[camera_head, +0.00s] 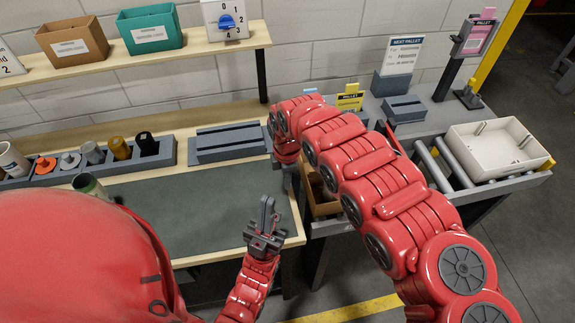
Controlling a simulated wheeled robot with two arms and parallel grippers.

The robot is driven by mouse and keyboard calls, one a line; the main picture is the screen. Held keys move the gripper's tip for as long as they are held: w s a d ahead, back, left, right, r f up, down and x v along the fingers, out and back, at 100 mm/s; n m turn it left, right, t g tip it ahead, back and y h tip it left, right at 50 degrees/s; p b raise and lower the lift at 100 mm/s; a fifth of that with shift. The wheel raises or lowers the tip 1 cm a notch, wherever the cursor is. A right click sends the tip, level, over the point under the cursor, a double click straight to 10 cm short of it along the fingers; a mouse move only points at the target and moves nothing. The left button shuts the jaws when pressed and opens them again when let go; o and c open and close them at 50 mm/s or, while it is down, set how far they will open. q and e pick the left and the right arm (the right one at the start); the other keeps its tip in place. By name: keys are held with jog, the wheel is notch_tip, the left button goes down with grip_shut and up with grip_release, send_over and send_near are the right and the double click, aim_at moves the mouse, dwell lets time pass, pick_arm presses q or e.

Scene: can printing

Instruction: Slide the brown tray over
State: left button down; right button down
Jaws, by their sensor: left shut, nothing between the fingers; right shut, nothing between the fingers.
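A brown tray (325,209) sits low beside the right end of the workbench, and my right arm hides much of it. My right gripper (287,178) is shut at the tray's left side, by the bench edge; it is largely hidden, so I cannot tell whether it touches the tray. My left gripper (267,212) is shut and empty above the bench mat's right front corner, left of the tray and apart from it.
A brown box (72,42) and a green box (150,28) stand on the shelf. Several cans and grey holders line the bench back. A white crate (495,148) rests on the roller conveyor at right. The green mat (190,205) is largely clear.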

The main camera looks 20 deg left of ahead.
jog(key=d, duration=0.1)
jog(key=w+d+p, duration=0.2)
jog(key=shift+w+d+f, duration=0.1)
jog(key=shift+d+f, duration=0.1)
jog(key=shift+f, duration=0.05)
